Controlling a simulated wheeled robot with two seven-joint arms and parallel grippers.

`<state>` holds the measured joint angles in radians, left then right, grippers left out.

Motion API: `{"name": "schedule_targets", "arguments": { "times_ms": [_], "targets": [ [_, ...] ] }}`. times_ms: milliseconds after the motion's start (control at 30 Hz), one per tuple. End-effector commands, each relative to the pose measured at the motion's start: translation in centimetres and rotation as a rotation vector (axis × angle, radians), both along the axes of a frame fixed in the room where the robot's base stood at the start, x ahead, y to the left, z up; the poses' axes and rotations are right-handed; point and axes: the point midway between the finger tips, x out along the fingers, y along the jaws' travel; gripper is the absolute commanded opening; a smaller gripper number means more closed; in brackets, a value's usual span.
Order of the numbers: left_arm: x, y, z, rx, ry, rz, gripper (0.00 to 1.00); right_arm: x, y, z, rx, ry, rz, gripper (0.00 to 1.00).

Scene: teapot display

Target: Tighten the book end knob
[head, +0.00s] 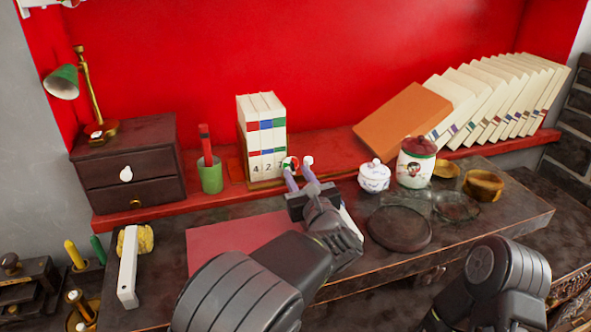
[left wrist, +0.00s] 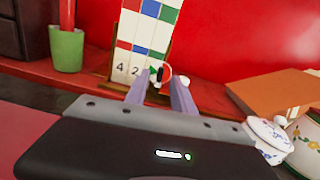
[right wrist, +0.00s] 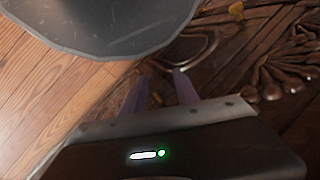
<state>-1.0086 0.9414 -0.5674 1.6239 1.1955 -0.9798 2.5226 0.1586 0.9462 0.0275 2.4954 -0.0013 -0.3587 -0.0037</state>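The book end (head: 250,170) stands on the red ledge and holds several upright white volumes (head: 262,140) with coloured bands. A small round knob with red, green and white marks (head: 290,162) is low at its front right; it also shows in the left wrist view (left wrist: 160,73). My left gripper (head: 300,172) is open and points at the knob. In the left wrist view the knob appears between the two fingertips (left wrist: 159,86); I cannot tell whether they touch it. My right gripper (right wrist: 158,85) is open and empty, low over the floor.
Right of my left gripper are a white lidded bowl (head: 374,176), a lidded jar (head: 416,163) and a dark round plate (head: 399,228). A green cup (head: 210,175) and small drawers (head: 128,165) stand left. An orange book (head: 403,122) leans at the back right.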

Motion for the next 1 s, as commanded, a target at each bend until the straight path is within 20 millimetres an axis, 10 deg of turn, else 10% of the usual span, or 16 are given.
{"name": "schedule_targets", "arguments": {
  "times_ms": [467,1000],
  "targets": [
    [1.9,0.6,0.0,0.0,0.001,0.0,0.3,0.0,0.0,0.4,0.0,0.0,0.0,0.36],
    [1.9,0.6,0.0,0.0,0.0,0.0,0.0,0.0,0.0,0.4,0.0,0.0,0.0,0.36]
  ]
}}
